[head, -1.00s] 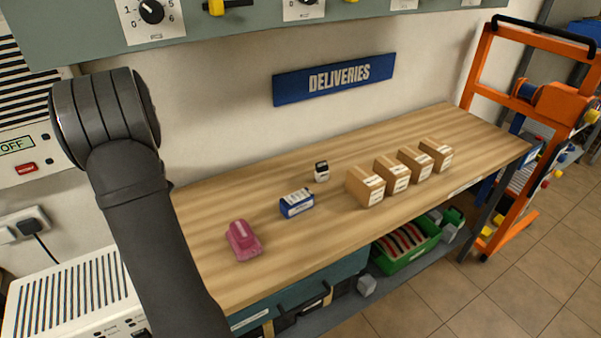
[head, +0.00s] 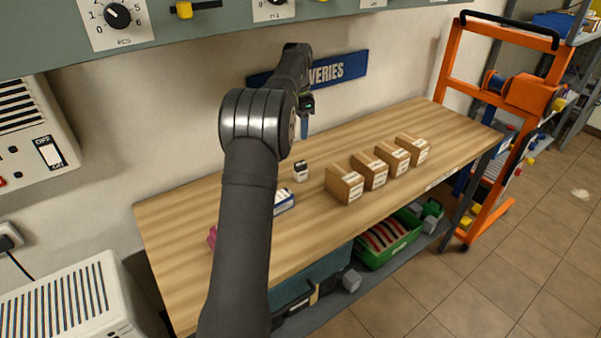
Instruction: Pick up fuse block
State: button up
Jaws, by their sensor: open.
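My gripper (head: 304,127) is at the end of my dark arm, above the back of the wooden bench, with its fingers pointing down. It is open and empty, clear of the things on the bench. Below it stands a small white block with a dark top (head: 301,172). A blue and white box (head: 284,202) lies nearer the front, partly hidden by my arm. A pink object (head: 212,238) shows only at its left edge behind my arm. I cannot tell for sure which of these is the fuse block.
A row of several brown cartons (head: 345,185) stands on the right half of the bench (head: 165,250). A blue deliveries sign (head: 340,71) hangs on the wall behind. A green crate (head: 388,238) is below the bench. An orange frame (head: 450,65) stands to the right.

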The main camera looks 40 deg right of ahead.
aim_at(301, 164)
jog(key=f, duration=1.1)
jog(key=shift+s+d+f, duration=0.25)
jog(key=shift+s+f, duration=0.2)
jog(key=shift+f, duration=2.6)
jog(key=shift+c, duration=0.4)
jog(key=c, duration=1)
